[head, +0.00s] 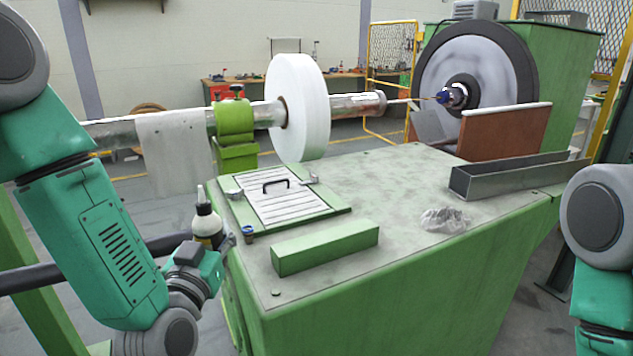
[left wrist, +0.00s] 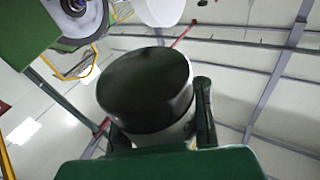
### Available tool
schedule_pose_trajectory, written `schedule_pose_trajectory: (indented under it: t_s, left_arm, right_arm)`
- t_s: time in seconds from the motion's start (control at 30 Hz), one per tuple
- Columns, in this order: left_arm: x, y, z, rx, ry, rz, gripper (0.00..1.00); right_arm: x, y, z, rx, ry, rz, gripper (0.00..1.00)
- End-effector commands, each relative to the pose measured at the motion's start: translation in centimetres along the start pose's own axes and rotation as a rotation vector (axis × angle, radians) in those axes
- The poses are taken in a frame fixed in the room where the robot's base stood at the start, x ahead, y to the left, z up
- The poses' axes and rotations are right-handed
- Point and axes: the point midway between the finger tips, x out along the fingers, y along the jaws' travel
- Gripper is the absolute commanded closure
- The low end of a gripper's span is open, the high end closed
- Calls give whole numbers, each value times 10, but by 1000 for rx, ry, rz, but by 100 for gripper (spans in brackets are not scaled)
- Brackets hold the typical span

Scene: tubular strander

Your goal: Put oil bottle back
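In the left wrist view, the bottle (left wrist: 148,88) shows as a big dark round end with a pale part below, between the two fingers of my left gripper (left wrist: 160,125). The fingers appear closed on it. My right gripper is out of view.
The green machine table (head: 390,185) carries a slatted panel with a handle (head: 282,195), a green block (head: 325,248), a crumpled rag (head: 445,220) and a grey metal channel (head: 515,175). A white spool (head: 299,105) and shaft stand behind. The table's middle is mostly clear.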

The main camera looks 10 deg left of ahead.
Motion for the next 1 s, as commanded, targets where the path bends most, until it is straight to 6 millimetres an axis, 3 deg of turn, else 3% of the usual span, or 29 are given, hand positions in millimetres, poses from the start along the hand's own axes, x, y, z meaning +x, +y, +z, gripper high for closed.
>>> schedule_pose_trajectory:
  t_s: [0.57, 0.73, 1.0]
  left_arm:
    - [-5, 6, 2, -4, 1, 29, 100]
    - [-26, 34, 9, -18, 0, 151, 100]
    - [-73, 97, 25, -55, 4, 435, 100]
  right_arm:
    - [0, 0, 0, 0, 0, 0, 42]
    - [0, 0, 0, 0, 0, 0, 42]
    - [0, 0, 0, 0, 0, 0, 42]
